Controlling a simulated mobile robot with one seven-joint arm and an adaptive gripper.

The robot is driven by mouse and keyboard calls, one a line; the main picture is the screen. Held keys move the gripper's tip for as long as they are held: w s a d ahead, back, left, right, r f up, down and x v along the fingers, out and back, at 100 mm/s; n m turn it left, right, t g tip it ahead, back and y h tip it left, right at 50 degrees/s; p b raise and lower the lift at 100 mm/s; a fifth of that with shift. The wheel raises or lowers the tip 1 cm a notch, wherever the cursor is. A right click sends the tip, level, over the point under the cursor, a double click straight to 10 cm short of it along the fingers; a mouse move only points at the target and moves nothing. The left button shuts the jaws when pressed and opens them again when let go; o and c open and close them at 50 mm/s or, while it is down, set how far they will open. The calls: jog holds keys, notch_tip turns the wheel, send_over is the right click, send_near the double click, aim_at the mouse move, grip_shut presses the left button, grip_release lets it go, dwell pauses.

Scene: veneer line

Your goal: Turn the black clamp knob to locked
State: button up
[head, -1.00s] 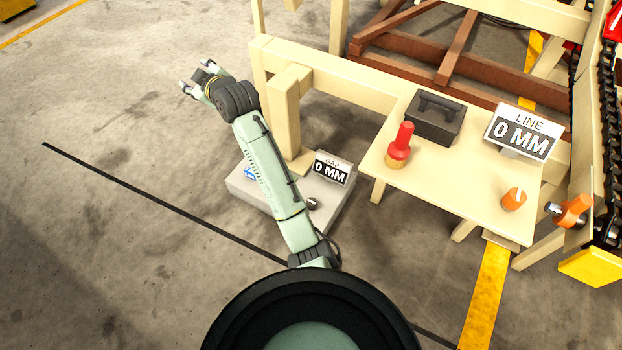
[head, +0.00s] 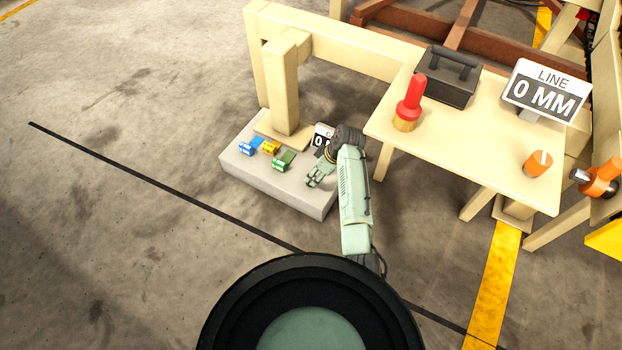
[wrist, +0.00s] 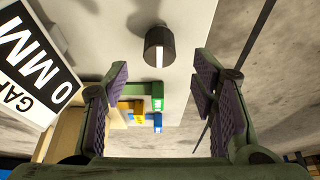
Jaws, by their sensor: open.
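The black clamp knob (wrist: 160,46) shows in the wrist view as a short dark cylinder with a white line, on the pale grey block. It lies beyond and between my open fingertips, apart from both. In the head view my gripper (head: 318,176) is over the right part of the grey block (head: 300,198). The knob is not visible there, with my arm over that area. My gripper (wrist: 160,84) is open and empty in the wrist view.
Blue (head: 250,146), yellow (head: 270,148) and green (head: 284,161) pieces sit on the block. The GAP sign (wrist: 34,62) is close on the left in the wrist view. A wooden table (head: 440,130) with a red-handled tool (head: 409,103) stands at right.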

jog(key=b+x, duration=0.1)
jog(key=x, duration=0.5)
jog(key=shift+a, duration=0.1)
jog(key=c, duration=1.1)
jog(key=shift+c, duration=0.2)
